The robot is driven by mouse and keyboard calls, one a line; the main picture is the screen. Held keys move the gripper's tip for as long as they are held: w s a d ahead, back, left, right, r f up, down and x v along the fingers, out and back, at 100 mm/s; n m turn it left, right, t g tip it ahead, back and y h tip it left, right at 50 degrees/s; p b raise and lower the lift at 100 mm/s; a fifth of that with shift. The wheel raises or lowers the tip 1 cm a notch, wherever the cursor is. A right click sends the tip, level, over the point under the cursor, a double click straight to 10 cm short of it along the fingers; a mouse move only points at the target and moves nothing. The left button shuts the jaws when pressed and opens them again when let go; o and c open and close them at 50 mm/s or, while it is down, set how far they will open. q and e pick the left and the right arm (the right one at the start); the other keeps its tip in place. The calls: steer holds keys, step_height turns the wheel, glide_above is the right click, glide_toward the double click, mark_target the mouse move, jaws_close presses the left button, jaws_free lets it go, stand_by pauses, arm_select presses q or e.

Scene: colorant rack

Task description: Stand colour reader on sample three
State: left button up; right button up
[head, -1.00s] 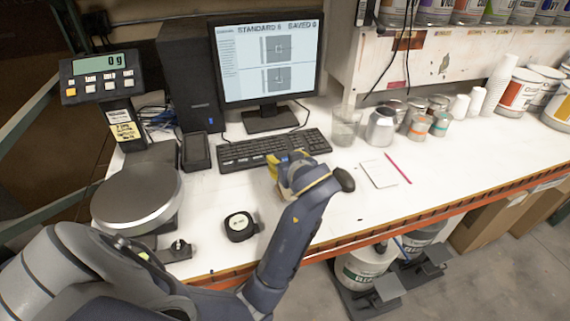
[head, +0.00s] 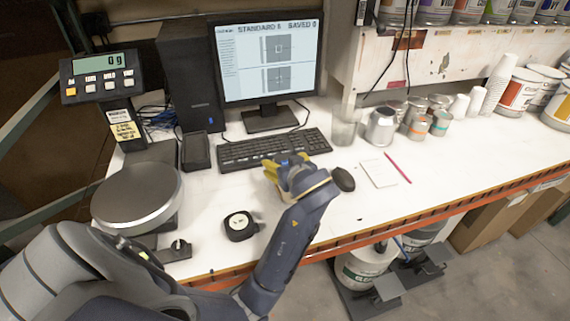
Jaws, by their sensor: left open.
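My left gripper (head: 283,164), with yellow and blue-grey parts, is over the front edge of the keyboard (head: 274,149). It is open, its fingers are partly hidden by its own wrist, and I see nothing held in it. I cannot surely pick out the colour reader. An upright black device (head: 195,152) stands in front of the computer tower, and a small round black object with a pale face (head: 240,226) lies on the white bench. I see no sample marked three; a pale card (head: 379,173) lies at right. My right gripper is out of view.
A scale with a round pan (head: 137,196) stands at left. The monitor (head: 267,58) is behind the keyboard. A mouse (head: 343,180) sits right of my gripper. A glass beaker (head: 345,125) and several cans stand behind the card. The bench's front right is clear.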

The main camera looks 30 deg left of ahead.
arm_select(q)
steer(key=shift+r, duration=0.2)
steer(key=shift+v, duration=2.75)
steer(key=shift+a, duration=0.1)
